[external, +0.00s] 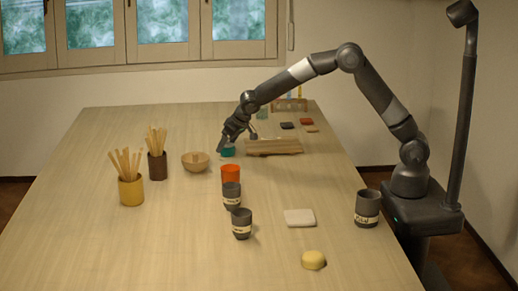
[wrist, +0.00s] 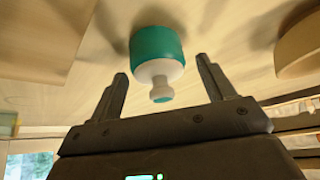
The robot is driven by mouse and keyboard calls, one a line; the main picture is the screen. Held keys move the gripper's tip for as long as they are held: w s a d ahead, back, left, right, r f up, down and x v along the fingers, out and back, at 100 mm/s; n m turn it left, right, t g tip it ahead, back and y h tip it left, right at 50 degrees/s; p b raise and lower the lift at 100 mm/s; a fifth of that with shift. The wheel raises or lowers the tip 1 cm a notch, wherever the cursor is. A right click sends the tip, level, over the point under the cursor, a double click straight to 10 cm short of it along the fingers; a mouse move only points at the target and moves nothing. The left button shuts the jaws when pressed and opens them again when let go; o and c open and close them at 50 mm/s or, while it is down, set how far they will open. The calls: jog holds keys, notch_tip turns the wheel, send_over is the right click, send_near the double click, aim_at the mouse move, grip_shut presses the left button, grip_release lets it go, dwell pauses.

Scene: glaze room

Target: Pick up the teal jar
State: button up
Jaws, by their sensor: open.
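The teal jar (wrist: 157,44) shows in the wrist view standing on the table, with a pale shoulder and a knobbed lid tipped with teal. In the external view the teal jar (external: 229,153) is small and partly hidden by my gripper (external: 222,147). In the wrist view my gripper (wrist: 161,68) is open and empty, its two fingers apart. The jar's lid end shows between the fingers and its teal body lies beyond the tips. I cannot tell whether a finger touches it.
A wooden bowl (external: 195,162) stands left of the jar. A wooden rack (external: 274,147) lies close on the right. Tool pots (external: 131,190) are on the left. The table's left front is clear.

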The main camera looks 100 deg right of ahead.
jog(key=c, duration=1.2)
jog(key=shift+r, duration=0.15)
